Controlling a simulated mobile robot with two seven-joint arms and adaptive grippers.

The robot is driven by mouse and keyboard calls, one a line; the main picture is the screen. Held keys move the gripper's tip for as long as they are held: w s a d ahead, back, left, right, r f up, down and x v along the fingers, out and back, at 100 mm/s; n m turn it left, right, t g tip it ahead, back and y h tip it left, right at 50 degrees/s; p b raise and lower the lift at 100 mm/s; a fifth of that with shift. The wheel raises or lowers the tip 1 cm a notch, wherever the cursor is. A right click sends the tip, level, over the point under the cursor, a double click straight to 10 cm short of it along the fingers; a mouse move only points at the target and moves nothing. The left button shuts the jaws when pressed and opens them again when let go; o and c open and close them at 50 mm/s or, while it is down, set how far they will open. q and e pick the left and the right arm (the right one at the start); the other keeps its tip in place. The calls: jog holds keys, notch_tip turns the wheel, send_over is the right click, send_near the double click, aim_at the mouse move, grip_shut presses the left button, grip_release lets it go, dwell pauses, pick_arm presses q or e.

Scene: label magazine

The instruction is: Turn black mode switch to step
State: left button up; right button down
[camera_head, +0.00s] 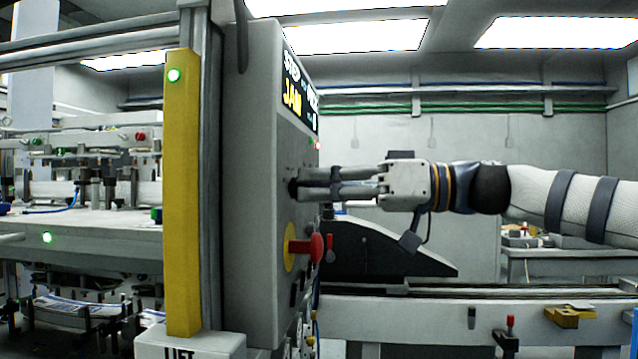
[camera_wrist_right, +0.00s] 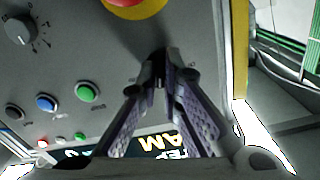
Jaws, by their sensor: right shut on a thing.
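My right gripper (camera_head: 297,187) reaches in from the right to the front of the grey control panel (camera_head: 252,190). Its fingers are closed around the black mode switch, which the right wrist view shows as a small dark knob (camera_wrist_right: 160,68) between my fingertips (camera_wrist_right: 160,84). The fingertips hide most of the knob, so I cannot tell which position it points to. Small marks beside it are too faint to read. In the head view the switch is mostly hidden by the fingers. My left gripper is not in view.
A red emergency button (camera_head: 317,247) on a yellow plate sticks out below my fingers. The panel also carries a grey dial (camera_wrist_right: 20,32), a blue button (camera_wrist_right: 46,102) and a green button (camera_wrist_right: 87,92). The display (camera_head: 300,93) above shows "JAM" in yellow.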

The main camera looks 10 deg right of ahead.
jog(key=shift+m, duration=0.7)
jog(key=c, duration=1.8)
grip_release()
jog(key=shift+o, duration=0.2)
jog(key=v, duration=1.2)
jog(key=shift+f, duration=0.1)
